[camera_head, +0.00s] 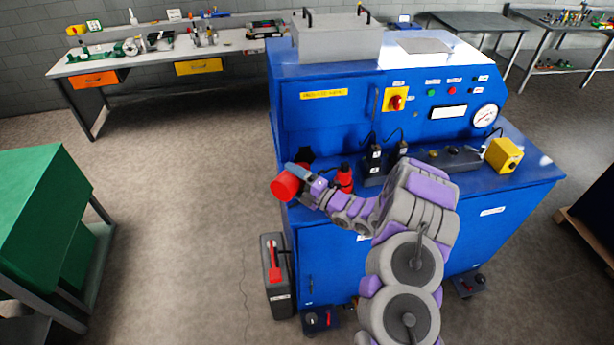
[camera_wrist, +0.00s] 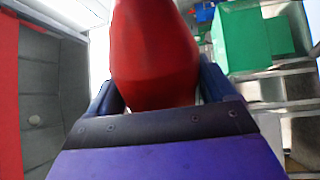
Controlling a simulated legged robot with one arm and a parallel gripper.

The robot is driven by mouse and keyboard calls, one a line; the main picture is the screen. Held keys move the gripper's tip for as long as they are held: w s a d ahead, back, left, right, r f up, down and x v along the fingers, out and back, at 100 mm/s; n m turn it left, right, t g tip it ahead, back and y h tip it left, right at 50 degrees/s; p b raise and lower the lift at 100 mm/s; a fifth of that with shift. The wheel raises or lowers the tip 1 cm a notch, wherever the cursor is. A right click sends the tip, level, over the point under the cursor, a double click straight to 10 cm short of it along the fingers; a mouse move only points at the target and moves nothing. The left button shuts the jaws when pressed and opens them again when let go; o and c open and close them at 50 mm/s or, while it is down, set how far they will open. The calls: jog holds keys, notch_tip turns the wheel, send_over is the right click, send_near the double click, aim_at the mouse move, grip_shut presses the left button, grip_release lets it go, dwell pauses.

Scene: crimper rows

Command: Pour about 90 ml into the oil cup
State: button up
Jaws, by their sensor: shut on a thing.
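My gripper (camera_head: 298,173) is at the left end of the blue machine's front ledge. It is shut on a red container (camera_head: 287,187), which looks tilted, its round end facing the camera. In the wrist view the red container (camera_wrist: 155,55) fills the space between the blue fingers, and its top runs out of the frame. A second red bottle-like thing (camera_head: 344,178) stands on the ledge just right of the gripper, partly hidden by my arm. A dark thing (camera_head: 305,156) shows behind the gripper. I cannot tell which thing is the oil cup, or see any liquid.
The blue machine (camera_head: 330,115) carries black blocks (camera_head: 375,165), a yellow box (camera_head: 503,154) and a gauge (camera_head: 485,116) right of the gripper. A dark case (camera_head: 276,285) stands on the floor below. A green cabinet (camera_head: 45,205) is at left, with open floor between.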

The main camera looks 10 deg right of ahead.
jog(key=shift+r+m+p, duration=0.25)
jog(key=shift+m+p, duration=0.15)
jog(key=shift+p, duration=0.05)
dwell(0.4)
jog(key=shift+w+d+f+m, duration=0.1)
jog(key=shift+m, duration=0.3)
dwell(0.5)
jog(key=shift+f+n, duration=0.1)
jog(key=shift+n, duration=0.2)
jog(key=f+n+b, duration=0.1)
jog(key=b, duration=0.1)
jog(key=n+b, duration=0.1)
jog(key=b, duration=0.1)
jog(key=shift+s+f, duration=0.25)
jog(key=shift+f, duration=0.15)
jog(key=shift+r+n+b, duration=0.15)
jog(key=shift+n+b, duration=0.35)
jog(key=shift+b, duration=0.15)
jog(key=shift+r, duration=0.35)
jog(key=shift+f+n+b, duration=0.2)
jog(key=shift+n+b, duration=0.5)
jog(key=shift+b, duration=0.9)
